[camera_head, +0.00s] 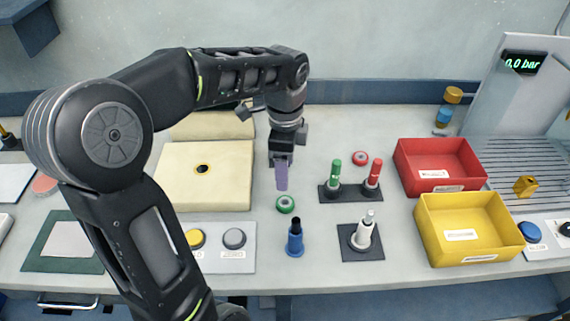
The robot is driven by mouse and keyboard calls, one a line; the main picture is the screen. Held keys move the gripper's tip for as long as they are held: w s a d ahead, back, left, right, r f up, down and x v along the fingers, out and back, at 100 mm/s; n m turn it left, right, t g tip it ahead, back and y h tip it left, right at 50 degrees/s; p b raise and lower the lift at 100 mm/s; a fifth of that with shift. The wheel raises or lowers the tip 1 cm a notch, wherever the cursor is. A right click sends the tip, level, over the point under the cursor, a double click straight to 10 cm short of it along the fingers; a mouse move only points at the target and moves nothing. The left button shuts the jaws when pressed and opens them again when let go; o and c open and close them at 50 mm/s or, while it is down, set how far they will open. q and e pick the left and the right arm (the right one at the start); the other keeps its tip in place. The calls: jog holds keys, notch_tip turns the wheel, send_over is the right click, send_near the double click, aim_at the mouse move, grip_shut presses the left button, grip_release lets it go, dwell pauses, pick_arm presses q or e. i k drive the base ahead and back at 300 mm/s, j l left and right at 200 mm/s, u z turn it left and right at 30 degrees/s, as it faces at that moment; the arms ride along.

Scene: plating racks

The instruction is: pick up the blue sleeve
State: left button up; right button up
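A blue sleeve-like cylinder (295,241) with a black top stands upright near the table's front edge, in the middle of the head view. My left gripper (282,160) is above the table, behind and slightly left of it, pointing down and apart from it. It appears shut on a narrow purple piece (281,178) that hangs below its fingers; the grip itself is small and partly hidden. My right gripper is not in view.
A green ring (286,204) lies between the gripper and the blue cylinder. Green (334,175) and red (374,172) upright pieces and a white one (363,235) stand to the right on dark bases. Red (422,181) and yellow (437,237) bins lie farther right.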

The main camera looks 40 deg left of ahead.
aim_at(294, 247)
jog(key=i+l+u, duration=0.1)
jog(key=l+u, duration=0.3)
jog(key=l, duration=0.2)
jog(key=l+u, duration=0.4)
jog(key=l, duration=0.25)
jog(key=l+u, duration=0.4)
jog(key=l, duration=0.25)
